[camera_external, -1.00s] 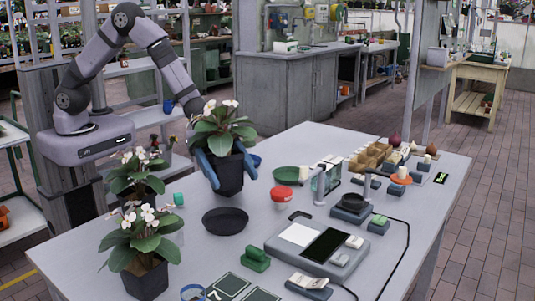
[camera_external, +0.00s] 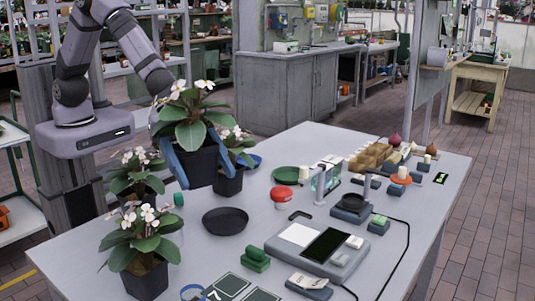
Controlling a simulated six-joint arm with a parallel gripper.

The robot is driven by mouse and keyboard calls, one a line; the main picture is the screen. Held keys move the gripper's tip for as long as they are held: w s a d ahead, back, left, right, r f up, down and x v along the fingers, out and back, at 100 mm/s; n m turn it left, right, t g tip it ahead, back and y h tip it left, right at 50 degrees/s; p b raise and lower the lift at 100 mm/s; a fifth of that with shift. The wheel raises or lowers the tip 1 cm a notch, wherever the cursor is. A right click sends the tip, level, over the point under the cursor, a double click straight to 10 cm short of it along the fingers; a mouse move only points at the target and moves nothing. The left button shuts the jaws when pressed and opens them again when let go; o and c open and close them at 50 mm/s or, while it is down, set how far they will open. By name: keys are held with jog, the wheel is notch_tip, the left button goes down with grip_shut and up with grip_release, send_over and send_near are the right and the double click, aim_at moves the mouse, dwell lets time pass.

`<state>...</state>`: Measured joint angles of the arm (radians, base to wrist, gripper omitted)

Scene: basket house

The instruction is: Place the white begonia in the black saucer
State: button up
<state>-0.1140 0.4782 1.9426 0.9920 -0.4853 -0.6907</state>
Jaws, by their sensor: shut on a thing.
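My gripper (camera_external: 203,170) has blue fingers on both sides of a dark pot and is shut on it. The pot carries a white begonia (camera_external: 193,132) with broad green leaves and white flowers. It is held roughly upright above the table, behind and to the left of the black saucer. The black saucer (camera_external: 225,221) is a round, dark, shallow dish, flat on the table and empty. Another potted white-flowered plant (camera_external: 229,184) stands just right of the held pot, partly hidden by it.
Two more potted plants stand at the table's left, one behind (camera_external: 137,174) and one in front (camera_external: 144,247). A green saucer (camera_external: 289,175), a red-lidded container (camera_external: 282,196) and a grey scale-like device (camera_external: 315,245) lie right of the black saucer.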

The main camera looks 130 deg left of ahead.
jog(key=w+a+n+y, duration=0.1)
jog(key=a+n+y, duration=0.2)
jog(key=a, duration=0.1)
jog(key=n+g+y, duration=0.1)
jog(key=n+y, duration=0.5)
jog(key=n, duration=0.1)
send_over(240, 212)
jog(key=w+d, duration=0.4)
notch_tip(240, 212, down, 8)
jog(key=shift+s+a+f+m+h, duration=0.1)
jog(key=shift+s+f+m+h, duration=0.2)
jog(key=shift+m, duration=0.4)
jog(key=shift+f+g, duration=0.1)
jog(key=shift+g, duration=0.2)
jog(key=shift+f+p, duration=0.4)
jog(key=shift+f, duration=2.45)
jog(key=shift+f, duration=0.1)
jog(key=shift+f+p, duration=0.4)
jog(key=shift+f, duration=1.55)
